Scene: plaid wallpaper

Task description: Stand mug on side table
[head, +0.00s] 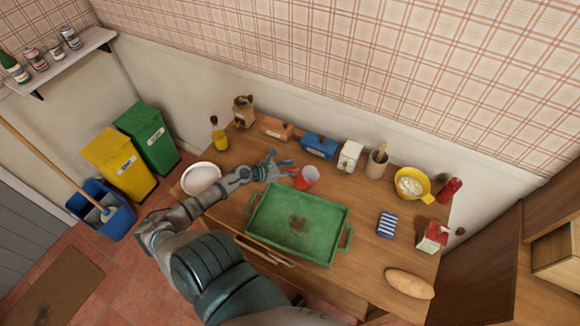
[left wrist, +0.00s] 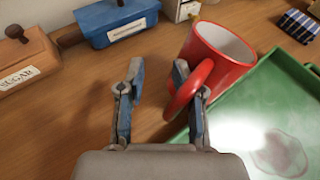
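A red mug (head: 307,178) stands on the wooden table (head: 365,205), just behind the green tray's back edge. In the left wrist view the mug (left wrist: 224,62) is on the right, its handle towards my gripper and its pale inside showing. My left gripper (head: 278,163) is beside the mug, on its left. In the left wrist view the fingers of my left gripper (left wrist: 157,72) are apart, with bare wood between them. The right finger overlaps the handle; I cannot tell whether it passes through it. My right gripper is not in view.
The green tray (head: 262,210) lies in front of the mug. A white bowl (head: 201,190) stands at left. Bread (head: 409,284) lies front right.

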